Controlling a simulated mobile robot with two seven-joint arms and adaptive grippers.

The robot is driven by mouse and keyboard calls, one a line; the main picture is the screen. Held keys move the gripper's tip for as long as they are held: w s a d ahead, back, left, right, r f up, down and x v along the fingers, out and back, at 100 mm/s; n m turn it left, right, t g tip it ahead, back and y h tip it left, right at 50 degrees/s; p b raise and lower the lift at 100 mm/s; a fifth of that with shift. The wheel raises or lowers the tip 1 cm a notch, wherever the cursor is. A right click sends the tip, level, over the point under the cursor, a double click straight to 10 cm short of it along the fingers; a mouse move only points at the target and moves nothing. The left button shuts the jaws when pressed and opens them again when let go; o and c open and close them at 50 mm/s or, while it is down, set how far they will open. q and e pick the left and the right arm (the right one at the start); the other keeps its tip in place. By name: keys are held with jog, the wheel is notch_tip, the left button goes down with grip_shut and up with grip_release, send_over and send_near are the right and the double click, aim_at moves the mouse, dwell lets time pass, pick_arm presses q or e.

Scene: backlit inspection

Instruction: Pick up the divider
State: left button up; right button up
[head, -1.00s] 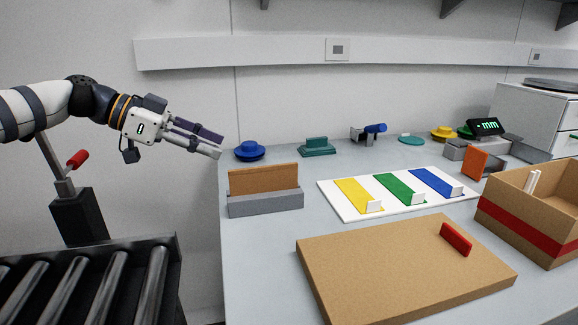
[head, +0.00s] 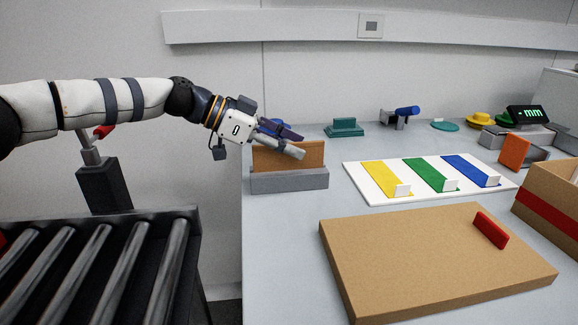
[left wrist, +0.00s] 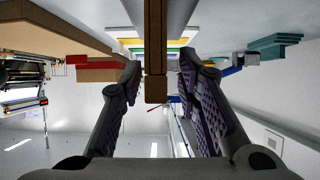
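The divider (head: 305,155) is a flat brown panel standing upright in a grey slotted holder (head: 290,181) near the table's left edge. My left gripper (head: 298,147) reaches in from the left at the panel's upper part and hides some of it. In the left wrist view the divider (left wrist: 156,40) appears as a brown strip between the two spread fingers (left wrist: 160,72). A gap shows on each side of it, so the gripper is open and not holding it. My right gripper is not in view.
A large brown board (head: 420,265) with a red upright piece (head: 490,230) lies in front. A white panel with yellow, green and blue strips (head: 365,187) is right of the holder. A cardboard box (head: 550,200) stands at the right. A roller conveyor (head: 100,265) is at the left.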

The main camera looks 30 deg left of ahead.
pick_arm(q)
grip_shut()
